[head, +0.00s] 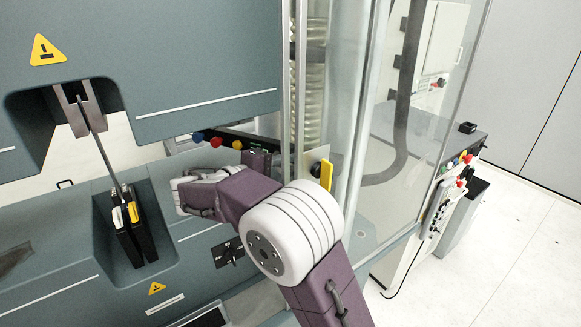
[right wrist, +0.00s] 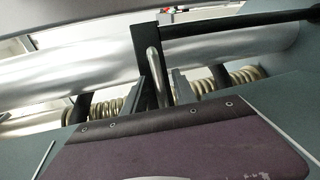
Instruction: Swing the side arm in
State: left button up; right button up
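In the right wrist view, a black bar (right wrist: 235,23) runs from a dark upright block (right wrist: 146,48) toward the right edge; it looks like the side arm. A thin silver rod (right wrist: 154,72) with a rounded top stands in front of the block. My right gripper (right wrist: 163,85) points toward it, its two dark fingers apart on either side of the rod. I cannot tell whether they touch it. In the head view my right wrist hides the fingers. A thin strip specimen (head: 107,157) hangs between the upper grip (head: 81,107) and the lower grip (head: 127,232). My left gripper is out of view.
A silver column (right wrist: 80,78) and ribbed columns (right wrist: 105,108) lie behind my fingers. The floor at right (head: 520,240) is clear.

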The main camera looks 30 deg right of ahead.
jog(key=shift+d, duration=0.1)
grip_shut()
jog(key=shift+f, duration=0.1)
dwell(1.0)
